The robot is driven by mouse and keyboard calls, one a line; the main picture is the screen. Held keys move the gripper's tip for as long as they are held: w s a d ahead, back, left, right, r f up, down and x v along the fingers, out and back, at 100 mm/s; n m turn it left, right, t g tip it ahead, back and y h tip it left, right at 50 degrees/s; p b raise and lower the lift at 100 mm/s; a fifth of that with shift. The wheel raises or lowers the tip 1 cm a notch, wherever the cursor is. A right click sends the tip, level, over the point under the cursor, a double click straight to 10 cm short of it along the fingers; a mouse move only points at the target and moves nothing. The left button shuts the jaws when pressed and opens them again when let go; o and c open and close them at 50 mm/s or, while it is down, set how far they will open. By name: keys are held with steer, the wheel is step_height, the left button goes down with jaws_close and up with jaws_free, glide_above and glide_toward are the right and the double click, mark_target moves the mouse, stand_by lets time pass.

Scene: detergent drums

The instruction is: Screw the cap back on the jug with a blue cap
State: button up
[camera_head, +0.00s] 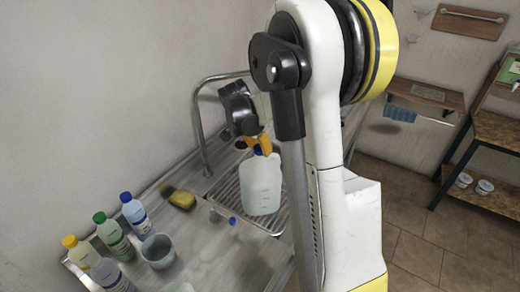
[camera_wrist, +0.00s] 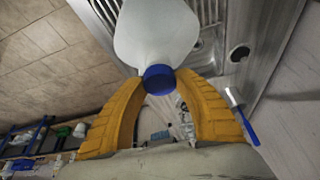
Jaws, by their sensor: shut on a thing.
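The white translucent jug (camera_head: 262,187) stands upright on the ribbed drainer of the counter. It also shows in the wrist view (camera_wrist: 156,32), with its neck toward my gripper. The blue cap (camera_wrist: 159,80) is at the jug's mouth, in line with the neck; I cannot tell whether it is seated on the thread. My gripper (camera_wrist: 160,78) has its two yellow-orange fingers shut on the cap, one on each side. In the head view my gripper (camera_head: 259,143) is right above the jug, and its fingers hide most of the cap.
A metal pipe (camera_head: 198,125) rises behind the jug. A yellow sponge (camera_head: 182,200), a grey cup (camera_head: 158,251) and several bottles (camera_head: 112,235) stand to the left. A blue-handled tool (camera_wrist: 243,118) lies near the jug. The counter (camera_head: 215,260) in front is partly clear.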

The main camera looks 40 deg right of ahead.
steer(key=m, duration=0.2)
steer(key=m+g+b, duration=0.1)
steer(key=m, duration=0.1)
steer(key=shift+w+f+g, duration=0.1)
steer(key=shift+w+g, duration=0.05)
steer(key=shift+g, duration=0.15)
steer(key=shift+m+g, duration=0.3)
steer(key=shift+m, duration=0.6)
steer(key=o, duration=0.5)
steer(key=n, duration=0.1)
steer(key=n+t, duration=0.1)
steer(key=n, duration=0.1)
steer(key=n+t+b, duration=0.1)
steer(key=n, duration=0.1)
steer(key=shift+s, duration=0.25)
steer(key=shift+w+n, duration=0.15)
steer(key=shift+n, duration=0.25)
